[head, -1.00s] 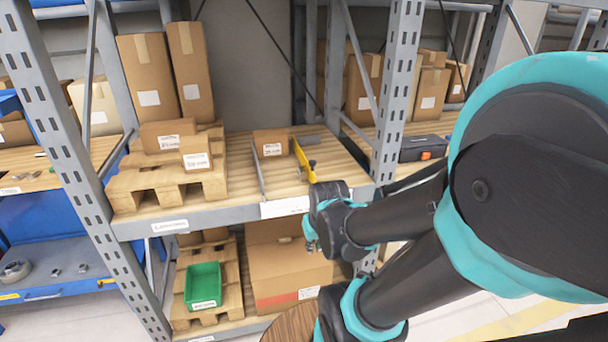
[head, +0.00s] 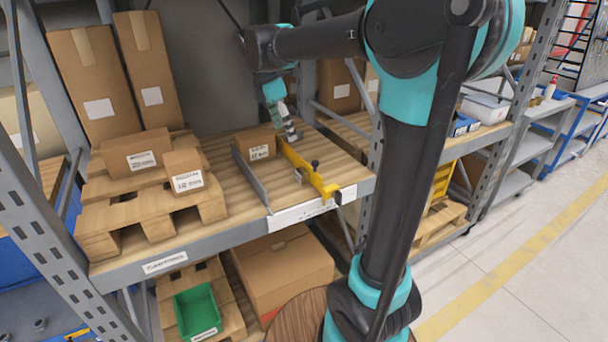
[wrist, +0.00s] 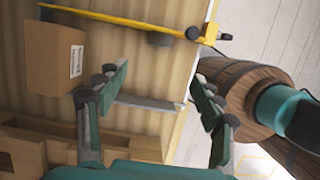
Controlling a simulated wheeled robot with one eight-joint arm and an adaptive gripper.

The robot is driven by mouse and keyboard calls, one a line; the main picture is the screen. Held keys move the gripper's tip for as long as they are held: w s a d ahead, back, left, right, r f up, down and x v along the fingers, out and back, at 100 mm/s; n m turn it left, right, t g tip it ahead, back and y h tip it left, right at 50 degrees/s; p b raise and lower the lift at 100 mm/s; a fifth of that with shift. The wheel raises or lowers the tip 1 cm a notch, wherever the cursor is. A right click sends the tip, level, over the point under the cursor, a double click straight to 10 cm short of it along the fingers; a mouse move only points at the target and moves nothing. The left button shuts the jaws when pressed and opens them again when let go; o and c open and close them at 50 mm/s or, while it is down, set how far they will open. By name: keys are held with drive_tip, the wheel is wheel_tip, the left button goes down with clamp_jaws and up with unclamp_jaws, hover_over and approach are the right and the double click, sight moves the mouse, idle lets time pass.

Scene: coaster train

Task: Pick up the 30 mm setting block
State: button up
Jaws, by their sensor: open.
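My gripper (head: 288,128) is above the back right of the shelf, near the far end of the yellow rail (head: 308,172). It is open and empty; in the wrist view, its fingers (wrist: 155,88) are spread wide. A grey metal rail (wrist: 145,103) shows between them, lower down on the shelf boards. A small grey piece (head: 298,176) sits beside the yellow rail on its left side; I cannot tell whether it is the 30 mm setting block. A small labelled carton (head: 256,144) stands between the two rails. No readable 30 mm mark shows.
A pallet (head: 150,212) with cartons stands left on the shelf. A ruled white strip (head: 312,205) runs along the front edge. A wooden barrel (wrist: 245,90) shows in the wrist view. A green bin (head: 197,308) is below. Uprights flank the shelf.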

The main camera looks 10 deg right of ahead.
hover_over(302, 170)
drive_tip(key=s+a, duration=0.1)
drive_tip(key=a, duration=0.2)
drive_tip(key=f, duration=1.1)
drive_tip(key=shift+s+d, duration=0.1)
drive_tip(key=shift+d, duration=0.1)
drive_tip(key=x, duration=0.2)
drive_tip(key=d+x, duration=0.1)
drive_tip(key=x, duration=0.1)
drive_tip(key=shift+w+d+f, duration=0.1)
drive_tip(key=shift+w+f, duration=0.15)
drive_tip(key=shift+f, duration=0.3)
clamp_jaws()
